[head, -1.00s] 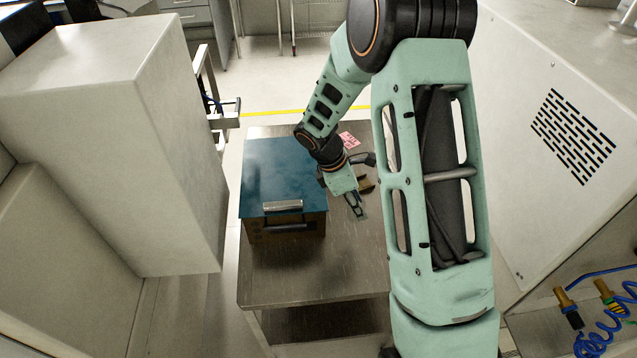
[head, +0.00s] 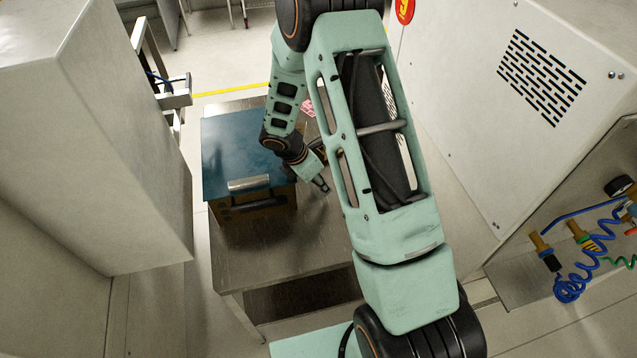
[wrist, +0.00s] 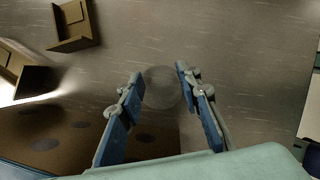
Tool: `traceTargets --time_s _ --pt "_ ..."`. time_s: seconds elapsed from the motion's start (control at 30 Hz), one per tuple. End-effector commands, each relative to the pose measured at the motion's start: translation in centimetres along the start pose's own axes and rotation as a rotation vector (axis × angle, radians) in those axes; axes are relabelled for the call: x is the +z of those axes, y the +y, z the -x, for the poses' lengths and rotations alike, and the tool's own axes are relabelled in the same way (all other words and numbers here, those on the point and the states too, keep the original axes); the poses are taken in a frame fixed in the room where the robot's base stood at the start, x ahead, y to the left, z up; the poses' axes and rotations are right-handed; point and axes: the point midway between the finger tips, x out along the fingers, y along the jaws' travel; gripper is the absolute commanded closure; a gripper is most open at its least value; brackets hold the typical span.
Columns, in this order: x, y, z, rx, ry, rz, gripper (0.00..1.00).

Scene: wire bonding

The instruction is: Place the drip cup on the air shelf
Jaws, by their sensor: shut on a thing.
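My gripper (head: 323,186) is low over the metal table, just right of the blue-topped box. In the wrist view its two blue-padded fingers (wrist: 160,73) stand apart around a pale, see-through round thing (wrist: 161,90), which I take to be the drip cup, and are shut on it. The cup cannot be made out in the head view. At the right of the head view is a grey shelf (head: 508,283) with blue coiled hoses and brass fittings, likely the air shelf. My gripper is well to the left of it.
The blue-topped box (head: 240,150) with a handle stands on the metal table (head: 285,262). Brown open boxes (wrist: 76,28) lie near my gripper in the wrist view. A large white cabinet (head: 480,110) with a vent stands right of my arm; another pale cabinet (head: 120,130) is at the left.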

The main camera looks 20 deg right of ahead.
Motion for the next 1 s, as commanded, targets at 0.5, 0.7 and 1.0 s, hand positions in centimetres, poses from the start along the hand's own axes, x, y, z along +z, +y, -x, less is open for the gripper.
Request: traceTargets --time_s 0.5,0.7,1.0 --pt "-0.2 0.0 -0.6 0.000 0.000 -0.001 0.55" --pt "-0.2 0.0 -0.6 0.000 0.000 -0.001 0.51" --pt "0.0 0.1 1.1 0.004 0.000 -0.002 0.51"
